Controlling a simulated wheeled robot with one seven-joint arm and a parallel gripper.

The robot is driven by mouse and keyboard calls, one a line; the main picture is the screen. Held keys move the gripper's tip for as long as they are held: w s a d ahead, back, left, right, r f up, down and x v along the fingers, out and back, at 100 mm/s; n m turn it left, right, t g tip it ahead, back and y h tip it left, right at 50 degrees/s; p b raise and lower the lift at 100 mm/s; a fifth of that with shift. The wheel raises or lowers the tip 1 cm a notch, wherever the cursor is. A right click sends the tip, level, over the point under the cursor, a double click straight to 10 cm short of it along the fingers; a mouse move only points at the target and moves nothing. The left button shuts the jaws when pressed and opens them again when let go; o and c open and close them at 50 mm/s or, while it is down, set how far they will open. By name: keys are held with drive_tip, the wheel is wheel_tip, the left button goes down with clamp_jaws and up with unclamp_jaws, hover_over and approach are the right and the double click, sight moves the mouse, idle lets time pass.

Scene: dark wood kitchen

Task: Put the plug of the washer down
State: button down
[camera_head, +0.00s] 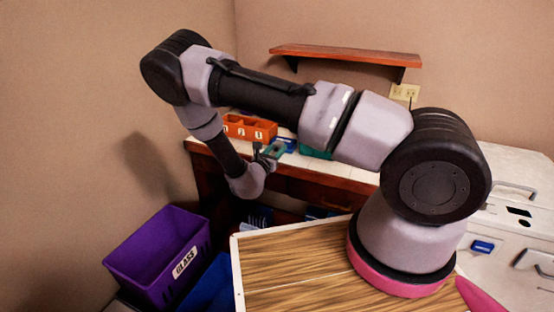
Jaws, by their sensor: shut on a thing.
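My gripper (267,149) is at the end of my bent arm, near the front edge of the counter, left of centre. It is small in the picture and is shut on a small greenish thing (277,148). I cannot tell from its shape whether that is the plug. A wall outlet (404,91) is at the back under the shelf's right end, with a thin dark piece just below it. No washer is clearly recognisable. A white appliance-like body (508,243) with handles and a blue part is at the right edge.
An orange divided bin (249,127) stands on the white-topped wooden counter (345,174). A purple bin labelled GLASS (150,262) and a blue bin (209,286) stand at lower left. A wooden shelf (345,54) juts from the back wall. My arm hides part of the counter.

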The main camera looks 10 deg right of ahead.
drive_tip(key=shift+f, duration=2)
drive_tip(key=shift+f, duration=0.1)
drive_tip(key=shift+c, duration=2.3)
unclamp_jaws()
drive_tip(key=shift+d, duration=0.1)
drive_tip(key=shift+s+a, duration=0.25)
drive_tip(key=v, duration=1.1)
